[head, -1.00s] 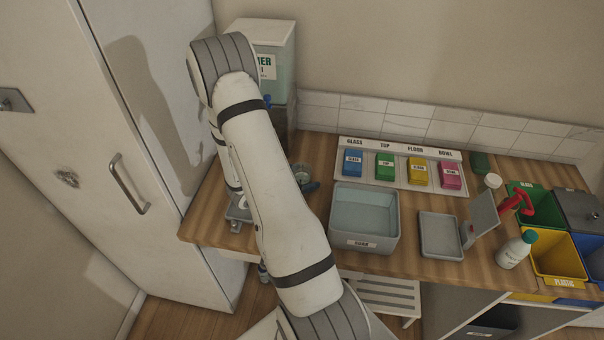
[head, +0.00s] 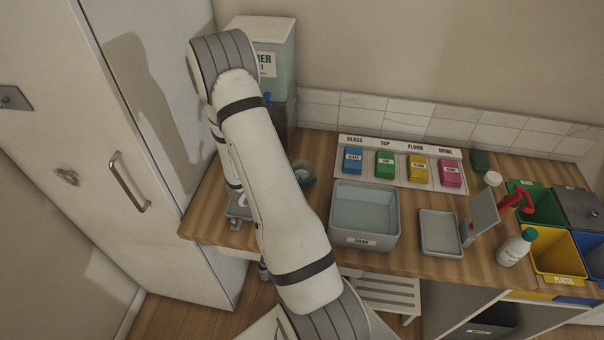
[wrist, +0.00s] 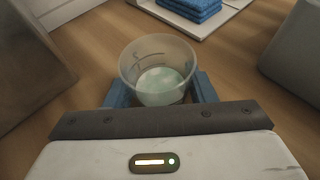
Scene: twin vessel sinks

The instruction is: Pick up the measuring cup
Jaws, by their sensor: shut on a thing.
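The measuring cup (wrist: 158,72) is a clear, round cup with dark markings, standing upright on the wooden counter. It holds something pale at its bottom. In the wrist view my gripper (wrist: 162,95) has its blue fingers on either side of the cup, shut on it. In the head view the cup (head: 301,168) shows only partly, just right of my arm, with a bit of a blue finger beside it. My arm hides the rest of the gripper there.
A grey basin (head: 364,243) stands right of the cup, with a grey tray (head: 441,236) beyond it. A dispenser (head: 276,60) stands at the back left. A bottle (head: 514,249) and bins are at the right.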

